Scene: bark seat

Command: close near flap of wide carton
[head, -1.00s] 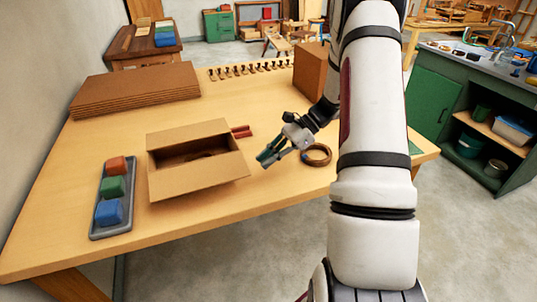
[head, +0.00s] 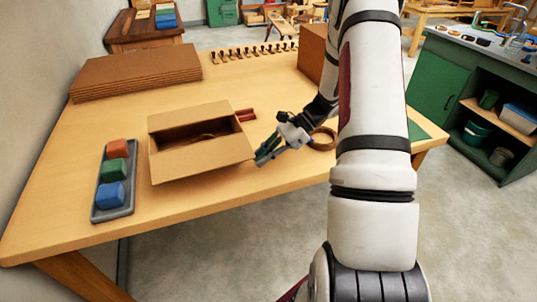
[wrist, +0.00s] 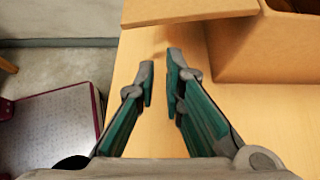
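The wide carton (head: 190,166) stands on the wooden table, its top open and its inside partly in view. Its near flap (wrist: 185,10) juts outward from the near side in the wrist view, toward the table's front edge. In the head view it covers much of the carton's near side. My gripper (head: 260,161) is just off the carton's right end, low over the table. In the wrist view my gripper (wrist: 160,75) has its two fingers a small gap apart, with nothing between them. The carton (wrist: 265,45) shows there at the upper right.
A grey tray (head: 126,212) with red, green and blue blocks lies left of the carton. Red pieces (head: 245,115) lie behind its right corner, and a brown ring (head: 323,138) lies right of my gripper. Flat cardboard (head: 135,75) is stacked behind. The front table strip is clear.

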